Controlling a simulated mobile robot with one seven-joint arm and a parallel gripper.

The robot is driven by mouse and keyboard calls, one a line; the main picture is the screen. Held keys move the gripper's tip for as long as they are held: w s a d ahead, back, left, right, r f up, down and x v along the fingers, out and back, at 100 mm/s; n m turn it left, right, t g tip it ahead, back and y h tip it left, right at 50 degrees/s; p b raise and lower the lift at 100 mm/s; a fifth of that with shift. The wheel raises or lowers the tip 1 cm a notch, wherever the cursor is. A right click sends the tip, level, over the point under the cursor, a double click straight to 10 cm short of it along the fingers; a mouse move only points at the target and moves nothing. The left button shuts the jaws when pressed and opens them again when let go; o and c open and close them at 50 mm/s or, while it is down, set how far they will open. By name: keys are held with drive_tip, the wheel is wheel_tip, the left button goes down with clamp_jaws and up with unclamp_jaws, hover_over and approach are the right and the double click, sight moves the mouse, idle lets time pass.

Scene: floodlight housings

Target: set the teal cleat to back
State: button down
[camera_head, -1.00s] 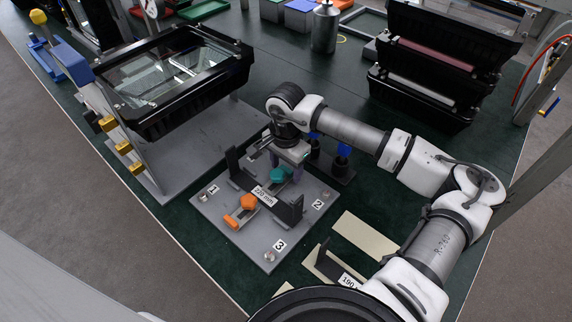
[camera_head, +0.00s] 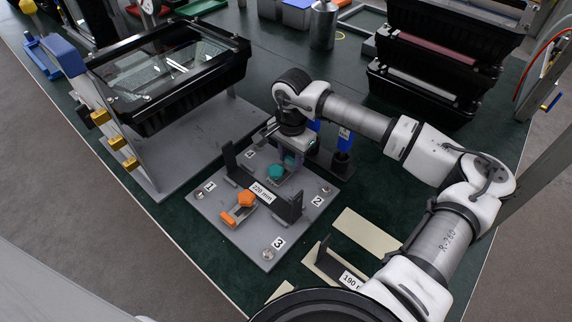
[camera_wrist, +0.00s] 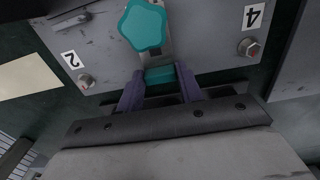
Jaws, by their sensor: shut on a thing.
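The teal cleat (camera_head: 275,172) sits on the grey fixture plate (camera_head: 232,214), between the dark upright brackets and toward the far side. In the wrist view, its star-shaped teal knob (camera_wrist: 143,25) lies beyond the fingertips. A teal block (camera_wrist: 160,75) on the same slide is between the purple fingers. My gripper (camera_wrist: 159,80) is shut on this block; in the head view, the gripper (camera_head: 289,165) comes down behind the knob and partly hides the slide. An orange cleat (camera_head: 246,198) sits nearer the camera on the same plate.
A 220 mm label (camera_head: 262,192) lies between the cleats. Number labels and bolts mark the plate's corners. A blue-tagged post (camera_head: 343,145) stands close right of my gripper. A glass-fronted black housing (camera_head: 170,75) is at left, stacked housings (camera_head: 425,80) at right. A 190 bracket (camera_head: 330,265) lies in front.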

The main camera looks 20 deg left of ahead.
sight(292, 159)
drive_tip(key=shift+w+d+r, duration=0.1)
drive_tip(key=shift+w, duration=0.1)
drive_tip(key=c, duration=0.9)
unclamp_jaws()
wheel_tip(292, 159, up, 14)
drive_tip(key=shift+f+b, duration=0.1)
drive_tip(key=shift+b, duration=1)
